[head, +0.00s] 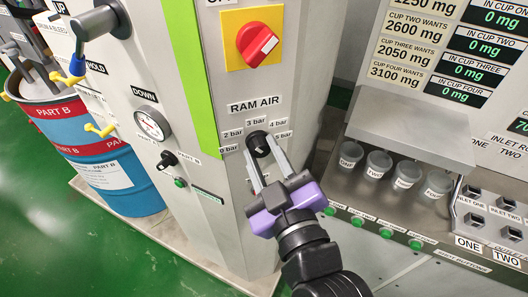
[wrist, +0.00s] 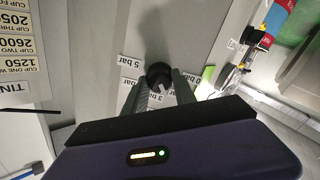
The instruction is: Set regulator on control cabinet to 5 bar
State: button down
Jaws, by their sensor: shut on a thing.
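The regulator is a small black knob (head: 258,143) on the front of the grey control cabinet (head: 235,180), under the "RAM AIR" label (head: 254,104). Pressure labels from 0 to 5 bar ring the knob, with 5 bar (head: 282,135) at its right. My gripper (head: 264,152) is shut on the knob, its two grey fingers on either side. The knob also shows between the fingertips in the wrist view (wrist: 159,76), with the 5 bar label (wrist: 130,62) beside it.
A red rotary switch (head: 257,44) on a yellow plate sits above the regulator. To the right is a dispensing station with several cups (head: 379,164) and green buttons (head: 357,222). To the left are a pressure gauge (head: 151,125), a black lever (head: 167,159) and a blue-red drum (head: 85,140).

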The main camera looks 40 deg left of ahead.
jog(key=m+p, duration=0.1)
jog(key=m, duration=0.2)
jog(key=shift+m, duration=0.4)
jog(key=m+p, duration=0.1)
jog(key=m, duration=0.2)
jog(key=shift+m, duration=0.3)
jog(key=m+p, duration=0.2)
jog(key=m, duration=0.1)
jog(key=shift+m, duration=0.3)
jog(key=m+p, duration=0.2)
jog(key=m, duration=0.2)
jog(key=shift+m, duration=0.3)
jog(key=m+p, duration=0.1)
jog(key=m, duration=1.1)
jog(key=shift+f, duration=0.1)
